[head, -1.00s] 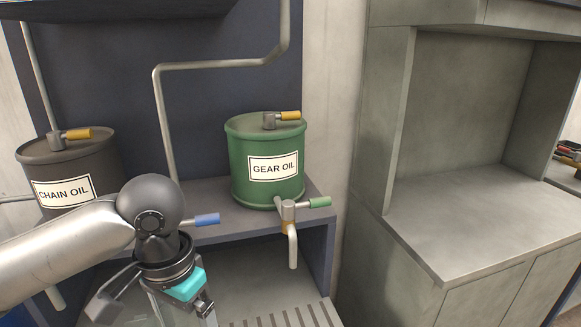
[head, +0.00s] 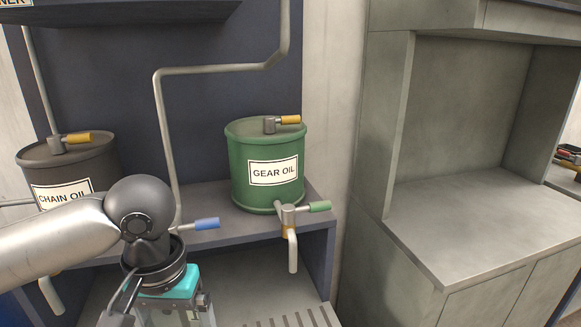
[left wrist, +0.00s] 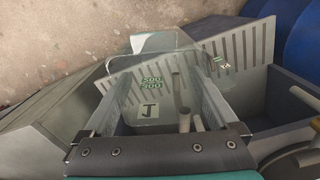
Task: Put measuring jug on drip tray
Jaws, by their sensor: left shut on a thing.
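The measuring jug (left wrist: 151,82) is clear, with green number marks, and fills the middle of the left wrist view. My left gripper (left wrist: 152,112) is shut on it, one finger at each side. In the head view my left gripper (head: 168,312) is at the bottom, left of the gear oil tap, and most of the jug is cut off. The drip tray (head: 318,317) is a grey slotted surface below the shelf. Its slots also show behind the jug in the left wrist view (left wrist: 250,50). I cannot tell whether the jug touches it.
A green gear oil drum (head: 265,150) stands on the shelf, its tap (head: 291,240) hanging over the front edge. A dark chain oil drum (head: 70,170) is at left. A bare grey counter (head: 470,225) is at right.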

